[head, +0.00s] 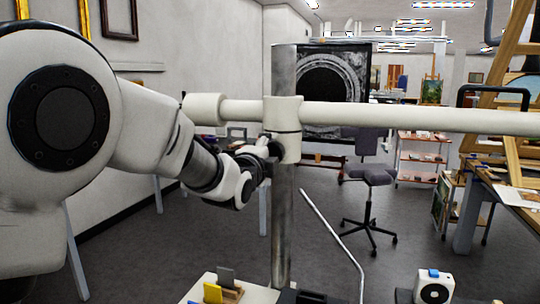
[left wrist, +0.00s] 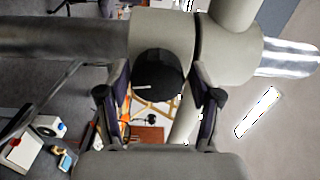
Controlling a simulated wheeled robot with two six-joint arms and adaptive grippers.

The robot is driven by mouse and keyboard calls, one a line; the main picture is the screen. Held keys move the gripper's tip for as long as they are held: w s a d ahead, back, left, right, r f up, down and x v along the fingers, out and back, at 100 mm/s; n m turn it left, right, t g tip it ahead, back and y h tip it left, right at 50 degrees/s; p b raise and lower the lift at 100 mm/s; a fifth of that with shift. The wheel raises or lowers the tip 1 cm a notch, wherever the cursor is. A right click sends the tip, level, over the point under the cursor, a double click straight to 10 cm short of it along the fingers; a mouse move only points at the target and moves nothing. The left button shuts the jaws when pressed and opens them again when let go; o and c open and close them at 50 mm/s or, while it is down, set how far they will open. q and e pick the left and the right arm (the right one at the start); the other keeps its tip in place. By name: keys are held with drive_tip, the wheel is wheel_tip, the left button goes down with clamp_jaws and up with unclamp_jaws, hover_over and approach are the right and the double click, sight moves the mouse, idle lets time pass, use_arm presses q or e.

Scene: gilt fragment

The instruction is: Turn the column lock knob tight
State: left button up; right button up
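The lock knob (left wrist: 158,80) is a round black knob with a short white mark, on the pale clamp block (head: 285,118) around the upright metal column (head: 284,220). The block also shows in the left wrist view (left wrist: 165,25). My left gripper (head: 264,158) is at the block's left side, facing the knob. In the left wrist view its fingers (left wrist: 160,96) stand open on both sides of the knob, with a visible gap on each side. In the head view the gripper mostly hides the knob. My right gripper is not in view.
A long pale horizontal bar (head: 410,118) runs through the clamp head to the right. A dark panel with a ring picture (head: 335,90) stands behind. A stool (head: 370,185) and a wooden table (head: 510,190) are farther back. Small items (head: 225,285) lie at the column's foot.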

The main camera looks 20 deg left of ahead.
use_arm(q)
drive_tip(key=shift+f, duration=0.1)
drive_tip(key=s, duration=0.7)
drive_tip(key=shift+s+a, duration=0.15)
idle(0.3)
